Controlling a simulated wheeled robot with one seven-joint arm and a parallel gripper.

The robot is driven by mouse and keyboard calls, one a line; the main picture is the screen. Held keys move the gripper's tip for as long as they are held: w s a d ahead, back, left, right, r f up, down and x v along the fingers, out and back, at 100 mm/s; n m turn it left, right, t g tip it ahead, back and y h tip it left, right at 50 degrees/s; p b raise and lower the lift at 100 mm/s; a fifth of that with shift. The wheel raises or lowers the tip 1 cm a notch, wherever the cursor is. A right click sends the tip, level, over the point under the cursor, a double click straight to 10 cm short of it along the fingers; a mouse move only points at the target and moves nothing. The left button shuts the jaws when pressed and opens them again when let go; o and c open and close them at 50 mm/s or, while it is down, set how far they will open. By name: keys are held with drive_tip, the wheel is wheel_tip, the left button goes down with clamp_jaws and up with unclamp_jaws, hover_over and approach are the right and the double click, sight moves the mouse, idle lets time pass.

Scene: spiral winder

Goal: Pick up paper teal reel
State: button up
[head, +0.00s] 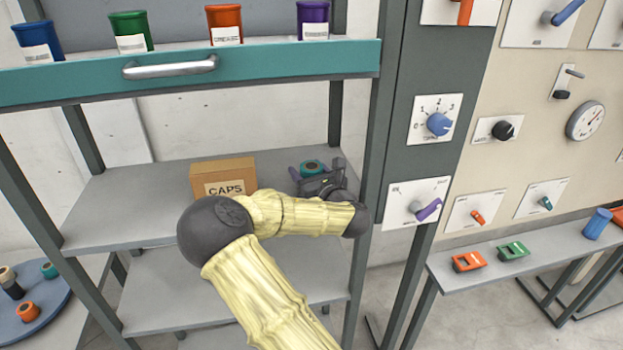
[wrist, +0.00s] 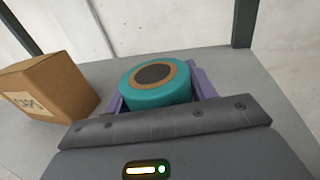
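The teal reel (wrist: 152,97) has a brown paper-coloured ring and a dark centre on its top. It sits upright at shelf height in the wrist view, directly in front of my gripper (wrist: 158,98). The purple fingers stand on its left and right sides. Their tips are partly hidden behind the reel, so I cannot tell whether they press on it. In the head view the reel (head: 312,167) shows just beyond my gripper (head: 313,177), on the shelf (head: 120,205).
A cardboard box labelled CAPS (head: 222,178) stands on the same shelf, left of the reel; it also shows in the wrist view (wrist: 45,88). A shelf post (head: 357,130) rises right of my gripper. A teal drawer front (head: 270,65) lies above. The shelf's left part is clear.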

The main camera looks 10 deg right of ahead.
drive_tip(key=c, duration=0.5)
drive_tip(key=shift+c, duration=0.2)
drive_tip(key=shift+r, duration=0.1)
wheel_tip(320, 180, up, 10)
drive_tip(key=b, duration=0.3)
